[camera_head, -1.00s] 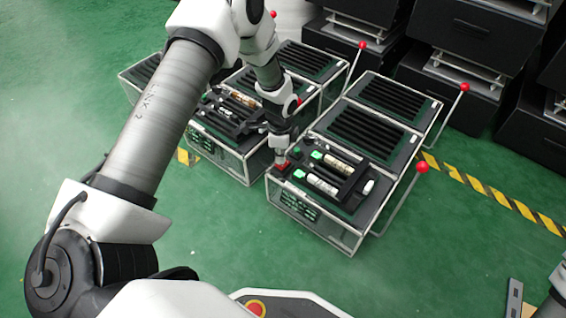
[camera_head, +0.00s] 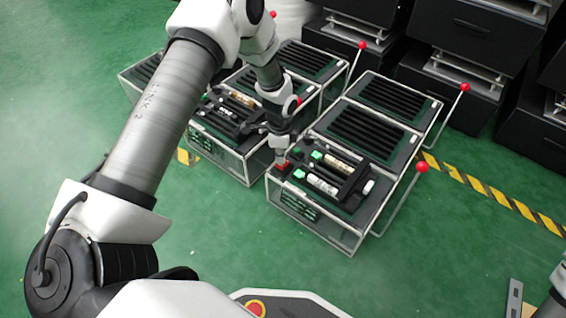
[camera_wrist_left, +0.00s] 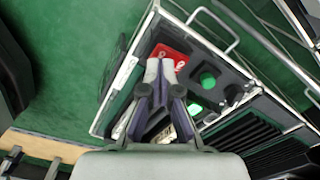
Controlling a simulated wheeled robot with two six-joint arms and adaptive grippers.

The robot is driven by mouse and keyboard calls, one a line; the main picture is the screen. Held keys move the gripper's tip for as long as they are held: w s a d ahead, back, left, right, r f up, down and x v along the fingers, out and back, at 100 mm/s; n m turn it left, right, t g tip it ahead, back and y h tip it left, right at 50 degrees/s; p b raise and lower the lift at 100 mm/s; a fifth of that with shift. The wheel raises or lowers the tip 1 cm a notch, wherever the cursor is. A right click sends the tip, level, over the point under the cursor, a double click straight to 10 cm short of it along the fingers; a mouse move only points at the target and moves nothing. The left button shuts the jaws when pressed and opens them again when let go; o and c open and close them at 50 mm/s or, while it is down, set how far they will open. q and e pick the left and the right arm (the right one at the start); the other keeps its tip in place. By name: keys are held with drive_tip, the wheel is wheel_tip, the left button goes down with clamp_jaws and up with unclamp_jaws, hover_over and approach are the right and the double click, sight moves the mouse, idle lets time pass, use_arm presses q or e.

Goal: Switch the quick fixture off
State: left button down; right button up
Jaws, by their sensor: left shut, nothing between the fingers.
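The quick fixture (camera_head: 345,222) is a black box with a light metal frame, standing on the green floor right of centre. On its top at the near left corner is a red switch block (camera_head: 281,166). It also shows in the left wrist view as a red square (camera_wrist_left: 174,56) with small white marks. Green buttons (camera_head: 299,174) sit beside it. My left gripper (camera_head: 281,155) is shut and empty, pointing down with its fingertips at the red switch. In the left wrist view the fingertips (camera_wrist_left: 160,72) overlap its near edge; contact cannot be told. My right gripper is not clearly in view.
A second similar fixture (camera_head: 229,164) stands to the left, partly behind my left arm. Levers with red knobs (camera_head: 421,167) stick up on the right side. Black stacked units (camera_head: 478,35) stand at the back. Green floor (camera_head: 440,240) is free at the right front.

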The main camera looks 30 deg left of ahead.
use_arm(q)
drive_tip(key=shift+f+b, duration=0.6)
drive_tip(key=shift+f, duration=0.6)
idle(0.4)
wheel_tip(320, 180, up, 7)
drive_tip(key=p, duration=0.7)
drive_tip(key=shift+r, duration=0.1)
